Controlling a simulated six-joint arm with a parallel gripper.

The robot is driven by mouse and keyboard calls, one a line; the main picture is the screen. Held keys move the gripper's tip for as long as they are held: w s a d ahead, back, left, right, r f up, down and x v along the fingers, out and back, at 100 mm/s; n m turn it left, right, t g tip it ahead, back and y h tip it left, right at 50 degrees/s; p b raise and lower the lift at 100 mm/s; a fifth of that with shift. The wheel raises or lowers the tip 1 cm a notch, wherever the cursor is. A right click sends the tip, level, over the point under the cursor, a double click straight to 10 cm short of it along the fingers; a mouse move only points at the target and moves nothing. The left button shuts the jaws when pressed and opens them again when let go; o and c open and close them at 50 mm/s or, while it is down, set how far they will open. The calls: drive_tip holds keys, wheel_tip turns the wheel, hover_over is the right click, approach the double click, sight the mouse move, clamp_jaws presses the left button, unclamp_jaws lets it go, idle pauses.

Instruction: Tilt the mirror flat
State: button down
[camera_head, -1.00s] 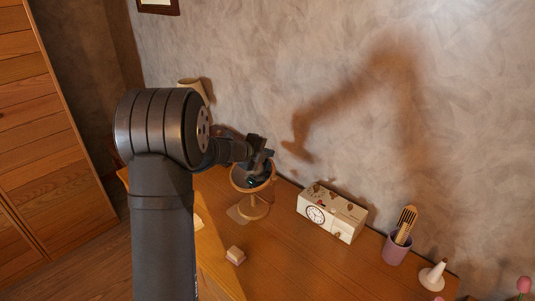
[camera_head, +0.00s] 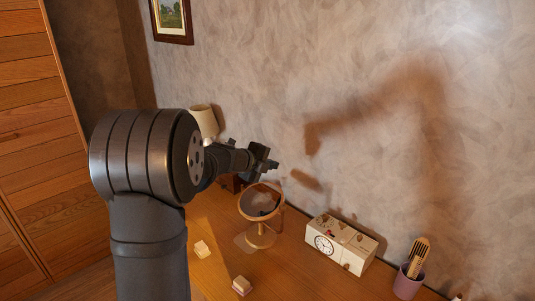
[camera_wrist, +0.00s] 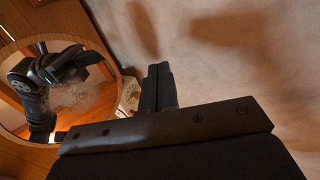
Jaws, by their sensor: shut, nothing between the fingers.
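A round mirror (camera_head: 261,201) in a wooden frame stands on a wooden stand on the desk in the head view. Its glass is tilted, facing partly up and toward me, and is not flat. In the wrist view the mirror (camera_wrist: 84,100) fills the left side and reflects my arm. My gripper (camera_head: 268,165) is shut and empty, just above the mirror's top rim in the head view. In the wrist view the fingertips (camera_wrist: 158,70) are together, to the right of the mirror's rim and apart from it in the picture.
A box-shaped clock (camera_head: 341,244) stands on the desk right of the mirror, with a purple pen cup (camera_head: 408,284) farther right. A lamp (camera_head: 204,122) stands behind my arm. Small blocks (camera_head: 241,285) lie on the front of the desk. The wall (camera_head: 350,80) is close behind.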

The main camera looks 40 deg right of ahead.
wheel_tip(320, 180, up, 5)
hover_over(268, 191)
drive_tip(key=a+f+n+g, duration=0.1)
drive_tip(key=f+n, duration=0.1)
drive_tip(key=f, duration=0.1)
drive_tip(key=s+a+f+n+g+h, duration=0.1)
drive_tip(key=a+f+n, duration=0.1)
drive_tip(key=f+n, duration=0.1)
drive_tip(key=a+f+n+g+h, duration=0.1)
drive_tip(key=f+n, duration=0.2)
drive_tip(key=shift+s+a+f, duration=0.2)
drive_tip(key=shift+s+a, duration=0.1)
drive_tip(key=shift+s, duration=0.1)
drive_tip(key=a+f+n+t+h, duration=0.1)
drive_tip(key=n, duration=0.2)
drive_tip(key=w+a+f+n+t+h, duration=0.1)
drive_tip(key=a+f+n+h, duration=0.1)
drive_tip(key=n, duration=0.1)
drive_tip(key=w+a+f+n+h, duration=0.1)
drive_tip(key=a+n, duration=0.1)
drive_tip(key=n, duration=0.1)
drive_tip(key=shift+w+f+n+t, duration=0.1)
drive_tip(key=shift+f+n+t, duration=0.05)
drive_tip(key=shift+n+t, duration=0.25)
drive_tip(key=d, duration=0.9)
drive_tip(key=shift+d+r, duration=0.4)
